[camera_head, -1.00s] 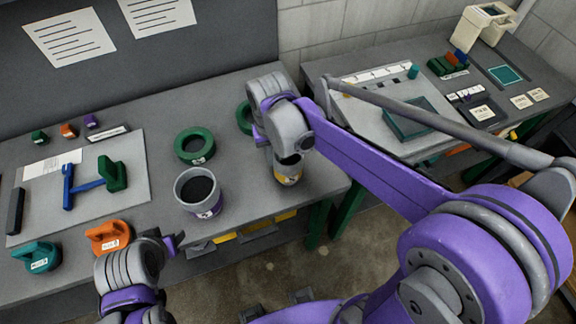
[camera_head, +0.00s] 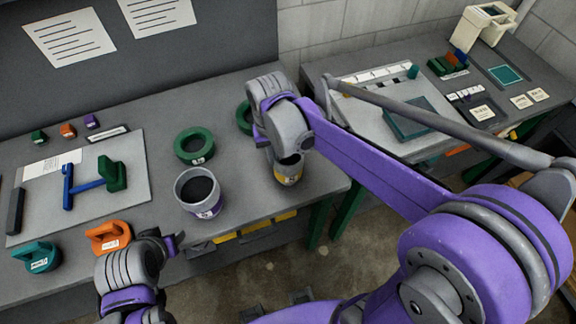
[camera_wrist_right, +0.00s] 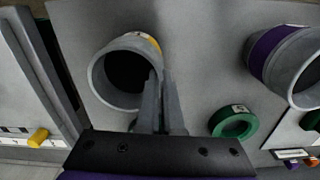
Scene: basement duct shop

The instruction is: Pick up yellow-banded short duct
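The yellow-banded short duct (camera_head: 289,170) is a grey open cylinder standing upright near the right end of the left bench. In the right wrist view the duct (camera_wrist_right: 112,82) shows its dark opening and a bit of yellow band. My right gripper (camera_wrist_right: 160,85) is at the duct's rim, one finger inside the opening and one outside, close together on the wall. In the head view my right wrist hides the fingertips.
A purple-banded duct (camera_head: 201,200) stands left of the yellow-banded one, with a green ring (camera_head: 194,154) behind it. Another green ring (camera_head: 244,118) is partly hidden by my right arm. Orange (camera_head: 108,242) and teal (camera_head: 37,262) tools lie at the left front.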

